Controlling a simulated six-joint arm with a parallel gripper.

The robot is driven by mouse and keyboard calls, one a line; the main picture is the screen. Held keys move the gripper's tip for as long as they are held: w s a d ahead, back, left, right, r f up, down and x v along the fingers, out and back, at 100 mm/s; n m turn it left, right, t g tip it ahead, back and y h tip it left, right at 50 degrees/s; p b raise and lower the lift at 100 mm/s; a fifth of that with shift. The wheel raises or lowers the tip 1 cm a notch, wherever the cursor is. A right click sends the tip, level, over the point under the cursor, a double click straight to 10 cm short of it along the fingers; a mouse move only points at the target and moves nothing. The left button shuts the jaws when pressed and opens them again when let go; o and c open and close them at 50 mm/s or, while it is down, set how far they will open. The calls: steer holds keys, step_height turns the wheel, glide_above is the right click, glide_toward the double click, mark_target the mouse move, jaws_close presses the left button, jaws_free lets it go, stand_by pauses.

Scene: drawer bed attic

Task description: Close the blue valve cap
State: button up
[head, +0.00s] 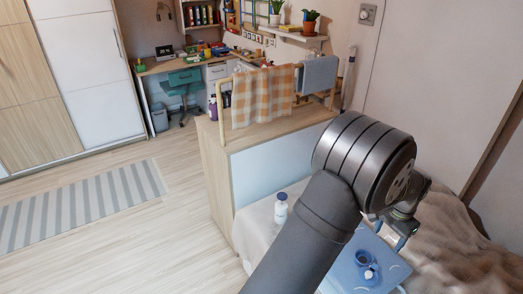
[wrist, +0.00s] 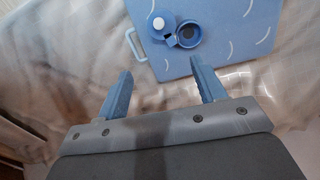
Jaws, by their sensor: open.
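The blue valve cap (wrist: 188,35) lies on a light blue board with white curved marks (wrist: 238,42). In the wrist view it looks like a dark-centred ring joined to a round blue piece with a white centre (wrist: 160,24). In the head view the ring (head: 362,257) and the smaller piece (head: 370,275) sit on the same board (head: 345,272). My gripper (wrist: 157,75) is open, its two blue fingers apart with nothing between them. The cap lies beyond the fingertips in the wrist view. In the head view my arm hides part of the board.
Rumpled bedding (head: 465,250) surrounds the board. A wooden bed-end panel with a checked cloth (head: 263,97) rises behind. The board has a handle (wrist: 136,46) on its left.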

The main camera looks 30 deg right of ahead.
steer(key=shift+a+f+m, duration=0.3)
steer(key=shift+f, duration=0.5)
steer(key=c, duration=0.3)
glide_toward(369, 274)
step_height(369, 274, down, 8)
steer(key=shift+f, duration=0.25)
jaws_close()
